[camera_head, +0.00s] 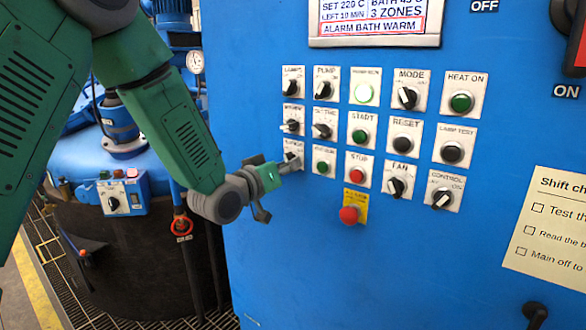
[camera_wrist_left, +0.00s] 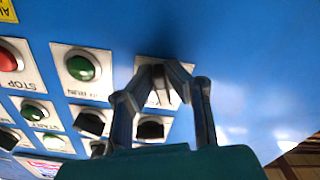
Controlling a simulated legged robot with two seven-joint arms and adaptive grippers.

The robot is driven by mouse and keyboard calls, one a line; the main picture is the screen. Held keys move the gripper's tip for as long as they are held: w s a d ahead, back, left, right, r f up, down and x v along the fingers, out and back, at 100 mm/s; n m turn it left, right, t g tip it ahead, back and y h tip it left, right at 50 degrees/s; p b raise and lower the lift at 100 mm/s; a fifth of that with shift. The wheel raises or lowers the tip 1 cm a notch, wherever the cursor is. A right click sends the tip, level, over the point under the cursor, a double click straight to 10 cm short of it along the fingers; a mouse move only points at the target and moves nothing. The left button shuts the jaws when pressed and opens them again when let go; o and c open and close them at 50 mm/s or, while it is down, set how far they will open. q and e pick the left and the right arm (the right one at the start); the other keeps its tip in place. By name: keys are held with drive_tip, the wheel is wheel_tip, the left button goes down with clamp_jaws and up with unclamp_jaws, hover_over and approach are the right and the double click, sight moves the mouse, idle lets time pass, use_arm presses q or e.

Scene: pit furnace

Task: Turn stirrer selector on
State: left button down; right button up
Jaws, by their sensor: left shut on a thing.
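The selector at the bottom left of the button grid (camera_head: 293,147) has a white plate. Its label is too small and covered to read, so I cannot confirm it is the stirrer selector. My left gripper (camera_head: 288,166) reaches it from the left in the head view, covering most of its knob. In the left wrist view the two fingertips of my left gripper (camera_wrist_left: 165,80) are closed around the pale-edged knob on the plate (camera_wrist_left: 148,66). The knob's exact angle is partly hidden. My right gripper is not in view.
Close by are a green button (camera_head: 321,168), a red STOP button (camera_head: 357,167), other selectors (camera_head: 324,130) and a red mushroom button (camera_head: 350,214). A display (camera_head: 374,22) shows ALARM BATH WARM. A checklist (camera_head: 547,225) hangs at right.

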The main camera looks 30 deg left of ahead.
use_arm(q)
drive_tip(key=shift+a+r+m+b, duration=0.25)
drive_tip(key=shift+m+b, duration=0.15)
drive_tip(key=shift+m, duration=0.5)
drive_tip(key=shift+w+m+b, duration=0.1)
drive_tip(key=shift+m+b, duration=0.2)
drive_tip(key=shift+m, duration=0.1)
drive_tip(key=m+b, duration=0.1)
drive_tip(key=m, duration=0.1)
drive_tip(key=shift+d+m, duration=0.1)
drive_tip(key=shift+m, duration=0.3)
drive_tip(key=m+b, duration=0.2)
drive_tip(key=shift+m, duration=0.3)
drive_tip(key=shift+a+r+m+b, duration=0.1)
drive_tip(key=shift+a+m+b, duration=0.1)
drive_tip(key=shift+m+b, duration=0.75)
drive_tip(key=shift+m, duration=0.55)
